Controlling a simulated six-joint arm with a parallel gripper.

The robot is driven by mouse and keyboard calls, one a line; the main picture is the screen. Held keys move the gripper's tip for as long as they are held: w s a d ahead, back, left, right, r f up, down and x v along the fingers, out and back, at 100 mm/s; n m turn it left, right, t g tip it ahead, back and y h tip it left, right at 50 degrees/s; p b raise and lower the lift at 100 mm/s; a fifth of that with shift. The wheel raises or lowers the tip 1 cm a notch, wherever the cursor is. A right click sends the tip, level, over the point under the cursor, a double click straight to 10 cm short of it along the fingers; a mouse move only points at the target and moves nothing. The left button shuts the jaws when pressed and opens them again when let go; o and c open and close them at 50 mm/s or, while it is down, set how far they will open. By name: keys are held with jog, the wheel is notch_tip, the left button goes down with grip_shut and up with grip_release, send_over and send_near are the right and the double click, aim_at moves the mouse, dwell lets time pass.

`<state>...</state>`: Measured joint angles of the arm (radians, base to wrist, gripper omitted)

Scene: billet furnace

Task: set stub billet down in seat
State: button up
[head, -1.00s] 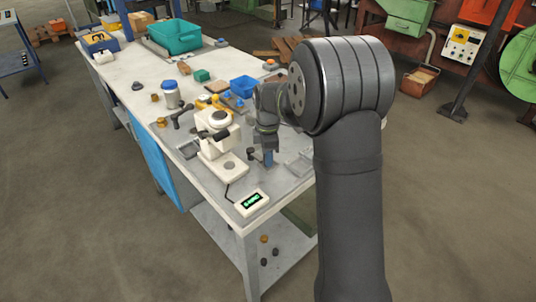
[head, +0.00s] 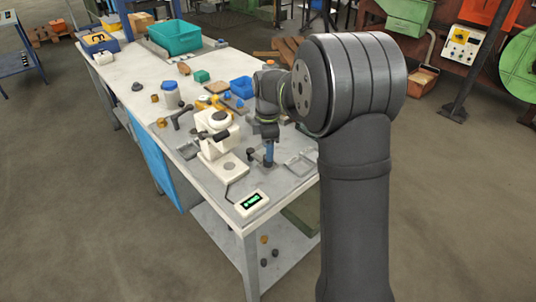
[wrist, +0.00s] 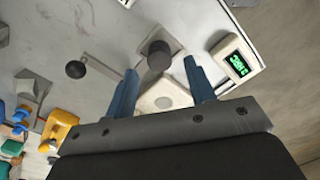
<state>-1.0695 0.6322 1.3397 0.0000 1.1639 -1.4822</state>
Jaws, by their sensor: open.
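The stub billet, a short dark cylinder (wrist: 159,56), stands upright on a grey square plate (wrist: 176,42) that looks like the seat. How deep it sits in the plate cannot be told. My gripper (wrist: 162,80) is open, with its two blue fingers apart and nothing clamped between them. The billet shows past the gap between the fingers. In the head view my gripper (head: 268,157) points down over the near end of the bench, right of the white tester, and hides most of the seat area.
The white tester (head: 217,143) stands close left of my gripper. A small green-lit display (head: 251,200) lies near the bench's front edge. A dark round knob (wrist: 76,69) stands beside the seat. A shallow grey tray (head: 301,163) lies to the right. A blue bin (head: 242,87) is farther back.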

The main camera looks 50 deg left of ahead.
notch_tip(320, 180, up, 8)
jog(key=shift+r, duration=0.2)
jog(key=shift+f, duration=0.1)
notch_tip(320, 180, down, 12)
jog(key=shift+f, duration=0.15)
notch_tip(320, 180, up, 3)
jog(key=shift+f, duration=0.1)
jog(key=shift+r, duration=0.5)
jog(key=shift+f, duration=0.15)
